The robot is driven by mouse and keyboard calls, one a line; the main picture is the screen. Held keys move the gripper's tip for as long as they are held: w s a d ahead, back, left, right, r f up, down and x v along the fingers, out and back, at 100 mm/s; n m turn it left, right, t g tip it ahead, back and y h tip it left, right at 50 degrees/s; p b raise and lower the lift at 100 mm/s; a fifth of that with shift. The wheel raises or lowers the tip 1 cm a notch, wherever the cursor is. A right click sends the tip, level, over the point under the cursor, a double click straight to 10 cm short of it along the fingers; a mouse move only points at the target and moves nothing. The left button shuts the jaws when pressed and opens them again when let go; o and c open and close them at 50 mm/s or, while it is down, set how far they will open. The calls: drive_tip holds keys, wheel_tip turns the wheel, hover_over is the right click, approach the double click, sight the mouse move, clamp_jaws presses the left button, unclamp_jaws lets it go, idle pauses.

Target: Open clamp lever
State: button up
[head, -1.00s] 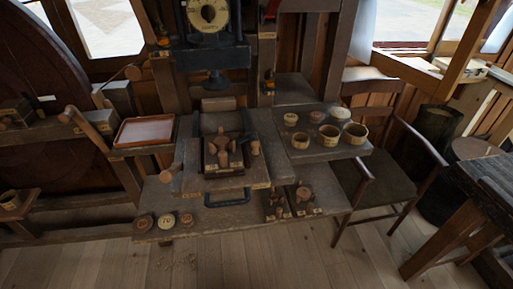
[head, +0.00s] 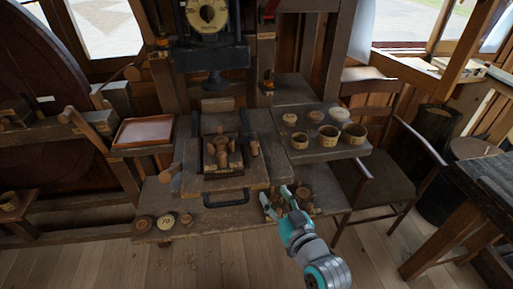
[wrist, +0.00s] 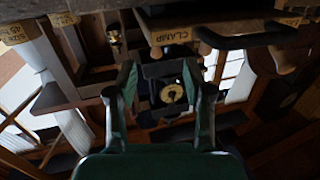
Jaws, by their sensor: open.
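A wooden block labelled CLAMP (wrist: 174,35) shows in the wrist view, beside a black bar handle (wrist: 245,38). The black handle (head: 226,201) is at the front of the central wooden fixture (head: 255,178) in the head view. A short wooden handle (head: 170,172) sticks out at that fixture's left. I cannot tell for certain which part is the clamp lever. My teal gripper (head: 277,197) is right of the black handle, over the lower shelf. In the wrist view my gripper (wrist: 160,78) has its fingers apart with nothing held.
Several wooden cups (head: 329,135) stand on the right shelf. Wooden pegged parts (head: 303,192) lie beside my gripper, partly hidden. Round pieces (head: 166,221) lie on the lower shelf at left. A tray (head: 145,131) and a chair (head: 383,188) flank the bench. Open floor lies in front.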

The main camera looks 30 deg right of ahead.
approach(256, 148)
drive_tip(key=w, duration=1)
drive_tip(key=shift+d+f, duration=0.1)
drive_tip(key=shift+d, duration=0.3)
drive_tip(key=shift+c, duration=0.2)
clamp_jaws()
